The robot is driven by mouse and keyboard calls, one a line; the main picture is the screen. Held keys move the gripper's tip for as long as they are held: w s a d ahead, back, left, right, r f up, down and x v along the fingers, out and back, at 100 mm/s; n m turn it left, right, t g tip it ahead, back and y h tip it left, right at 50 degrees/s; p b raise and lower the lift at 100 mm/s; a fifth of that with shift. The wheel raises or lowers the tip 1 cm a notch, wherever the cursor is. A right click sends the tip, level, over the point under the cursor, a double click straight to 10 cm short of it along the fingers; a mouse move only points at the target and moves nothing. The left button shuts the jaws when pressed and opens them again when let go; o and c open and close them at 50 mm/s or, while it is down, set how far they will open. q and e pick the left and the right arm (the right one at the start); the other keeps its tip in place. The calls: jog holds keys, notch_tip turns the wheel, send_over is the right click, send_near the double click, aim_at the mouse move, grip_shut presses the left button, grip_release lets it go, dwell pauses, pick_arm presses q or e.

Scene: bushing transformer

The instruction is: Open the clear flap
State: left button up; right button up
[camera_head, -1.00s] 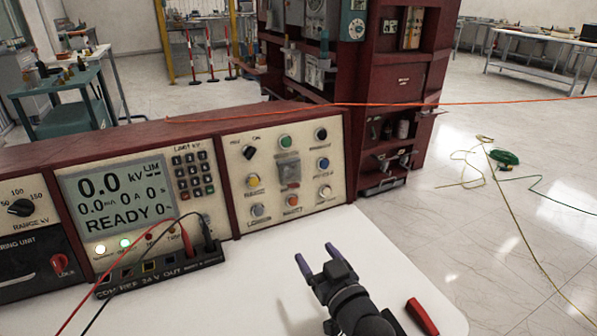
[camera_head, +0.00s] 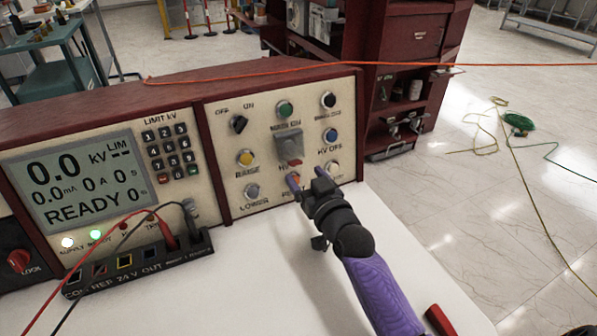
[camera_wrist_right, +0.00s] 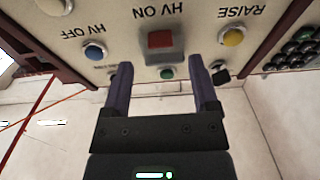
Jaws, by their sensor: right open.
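The clear flap (camera_head: 288,146) is a small greyish see-through cover in the middle of the right-hand control panel, with a red part at its lower edge. It appears closed over a red button. In the right wrist view the flap (camera_wrist_right: 161,44) shows upside down around the red HV ON button, ahead of the fingers. My right gripper (camera_head: 306,184) is open and empty, just below and in front of the flap, with its fingertips near the panel. In the wrist view the right gripper's (camera_wrist_right: 163,90) two purple fingers stand apart. My left gripper is not in view.
Around the flap are a yellow RAISE button (camera_head: 246,157), a blue HV OFF button (camera_head: 330,135), a green button (camera_head: 285,109) and a black OFF/ON switch (camera_head: 239,124). Red and black leads plug into a socket strip (camera_head: 140,262). A red object (camera_head: 440,320) lies on the white table.

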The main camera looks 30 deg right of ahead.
aim_at(292, 150)
jog(key=shift+w+d+b, duration=0.1)
jog(key=shift+w+b, duration=0.5)
jog(key=shift+w, duration=1.25)
grip_shut()
